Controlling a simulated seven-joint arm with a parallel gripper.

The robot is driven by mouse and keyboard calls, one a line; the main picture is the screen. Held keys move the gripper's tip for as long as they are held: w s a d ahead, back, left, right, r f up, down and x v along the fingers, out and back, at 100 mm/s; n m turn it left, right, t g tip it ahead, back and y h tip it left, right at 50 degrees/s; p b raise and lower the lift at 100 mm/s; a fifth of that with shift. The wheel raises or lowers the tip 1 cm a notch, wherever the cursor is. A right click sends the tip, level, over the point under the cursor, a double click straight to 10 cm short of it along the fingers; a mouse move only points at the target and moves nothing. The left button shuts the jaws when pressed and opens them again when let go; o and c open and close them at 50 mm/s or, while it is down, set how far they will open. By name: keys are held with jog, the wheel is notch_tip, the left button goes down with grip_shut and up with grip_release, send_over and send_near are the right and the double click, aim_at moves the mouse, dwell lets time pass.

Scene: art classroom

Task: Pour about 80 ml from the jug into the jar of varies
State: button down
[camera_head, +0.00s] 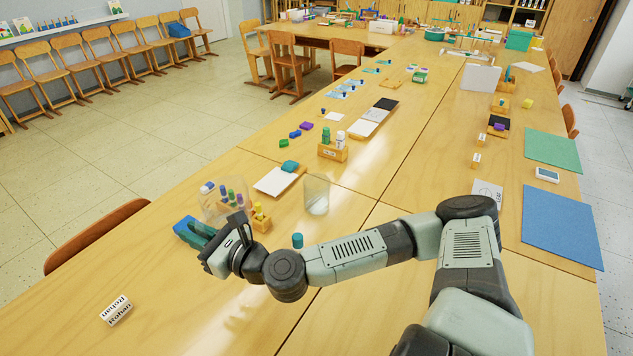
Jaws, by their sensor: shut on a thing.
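A clear see-through vessel, which looks like the jug (210,208), is at my gripper (198,233), at the left of the near table. My gripper is shut at its near side, with a blue and teal piece between or beside the fingers. The exact grip is hard to see, and so is any liquid in the jug. Another clear vessel, which looks like the jar (317,193), stands upright on the table to the right and farther back, apart from my gripper. Something pale shows low in the jar.
A wooden rack (260,221) with coloured pegs is right beside my gripper. A teal cylinder (297,240) stands near my forearm. A white pad (276,181) lies behind. A name block (116,310) is near the front left. The table between it and my arm is clear.

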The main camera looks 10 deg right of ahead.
jog(key=shift+n+g+y, duration=0.5)
jog(key=shift+n+g, duration=0.2)
jog(key=shift+g, duration=0.1)
jog(key=d, duration=0.1)
jog(key=d+f, duration=0.1)
jog(key=d, duration=0.1)
jog(key=w+d, duration=0.1)
jog(key=d, duration=0.1)
jog(key=shift+w+f, duration=0.1)
jog(key=shift+f, duration=0.25)
jog(key=s+d+r+n+g+y, duration=0.1)
jog(key=d+r+n+g, duration=0.1)
jog(key=d+r, duration=0.5)
jog(key=s+d+r+n+g+y, duration=0.1)
jog(key=d+r+g, duration=0.15)
jog(key=d, duration=0.75)
notch_tip(320, 180, down, 13)
jog(key=shift+f, duration=0.2)
jog(key=shift+w+r, duration=0.1)
jog(key=shift+w, duration=0.05)
jog(key=w+d+r+m+p, duration=0.1)
jog(key=w+d+r+m, duration=0.1)
jog(key=w+r+m, duration=0.6)
jog(key=shift+w+m+g, duration=0.35)
jog(key=shift+w+m, duration=0.05)
jog(key=shift+m, duration=1.3)
jog(key=shift+w+d+r+m, duration=0.1)
jog(key=shift+w+r+m, duration=0.1)
jog(key=shift+r+m, duration=0.1)
